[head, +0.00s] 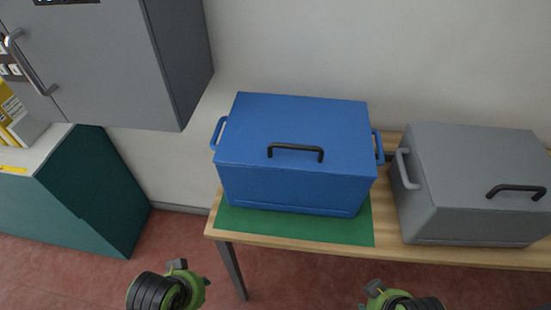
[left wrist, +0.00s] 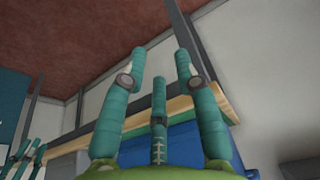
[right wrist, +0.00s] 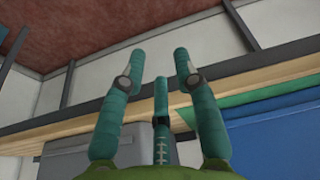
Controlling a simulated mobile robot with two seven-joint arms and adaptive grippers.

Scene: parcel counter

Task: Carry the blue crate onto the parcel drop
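The blue crate (head: 290,135) stands upright on a green mat (head: 300,228) on the wooden table. It has a black handle on its lid and a blue side handle at each end. My left gripper (left wrist: 160,58) is open and empty, in front of and below the table edge. My right gripper (right wrist: 160,58) is also open and empty, in front of the table. Neither touches the crate. The crate shows in the left wrist view (left wrist: 165,150) and the right wrist view (right wrist: 275,135). No label shows which surface is the parcel drop.
A grey crate (head: 470,195) stands close to the right of the blue one on the table (head: 225,235). A teal cabinet with a pale top (head: 85,190) stands at the left, with yellow items on it. A grey wall cupboard (head: 100,60) hangs above it, left of the blue crate.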

